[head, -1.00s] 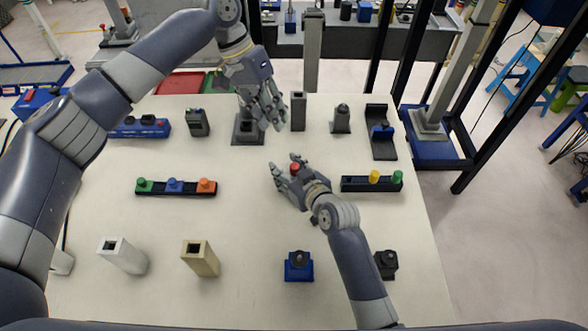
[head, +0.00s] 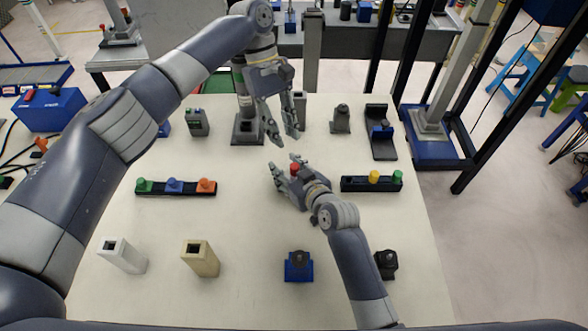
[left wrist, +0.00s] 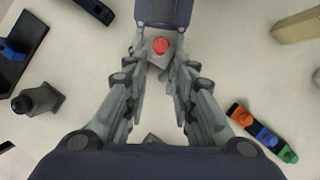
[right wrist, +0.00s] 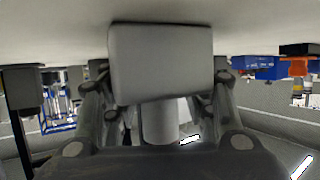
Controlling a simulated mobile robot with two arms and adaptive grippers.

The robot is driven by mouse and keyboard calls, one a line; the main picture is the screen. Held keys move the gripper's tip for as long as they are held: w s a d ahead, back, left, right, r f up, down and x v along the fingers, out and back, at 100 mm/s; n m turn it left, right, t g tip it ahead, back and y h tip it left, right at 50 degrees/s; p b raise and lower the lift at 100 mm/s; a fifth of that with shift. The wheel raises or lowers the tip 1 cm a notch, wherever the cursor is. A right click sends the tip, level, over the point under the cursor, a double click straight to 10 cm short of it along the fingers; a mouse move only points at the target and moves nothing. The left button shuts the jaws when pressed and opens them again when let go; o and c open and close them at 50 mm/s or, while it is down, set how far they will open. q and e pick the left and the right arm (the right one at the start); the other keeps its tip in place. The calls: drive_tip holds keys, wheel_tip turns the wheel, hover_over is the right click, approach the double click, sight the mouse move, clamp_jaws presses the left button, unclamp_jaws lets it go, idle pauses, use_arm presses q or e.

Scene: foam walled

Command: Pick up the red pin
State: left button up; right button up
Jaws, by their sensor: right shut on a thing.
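In the right wrist view a pale grey block (right wrist: 160,65) with a grey shaft sits between the fingers; the red top is hidden there. My left gripper (head: 283,137) is open and empty, just behind and above the right one. In the left wrist view the red top (left wrist: 160,46) lies just beyond the open left fingertips (left wrist: 160,76).
A three-peg rack (head: 155,188) stands left and a rack with yellow and green pegs (head: 352,184) right. White (head: 125,257) and beige (head: 203,262) blocks, a blue fixture (head: 299,268) and a dark one (head: 386,263) stand in front.

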sight(293, 165)
use_arm(q)
drive_tip(key=x, duration=0.3)
drive_tip(key=s+x, duration=0.1)
drive_tip(key=x, duration=0.3)
drive_tip(key=shift+d+r, duration=0.1)
drive_tip(key=shift+d, duration=0.1)
drive_tip(key=shift+s+d+f, duration=0.15)
drive_tip(key=shift+d+f, duration=0.05)
drive_tip(key=shift+f, duration=0.35)
clamp_jaws()
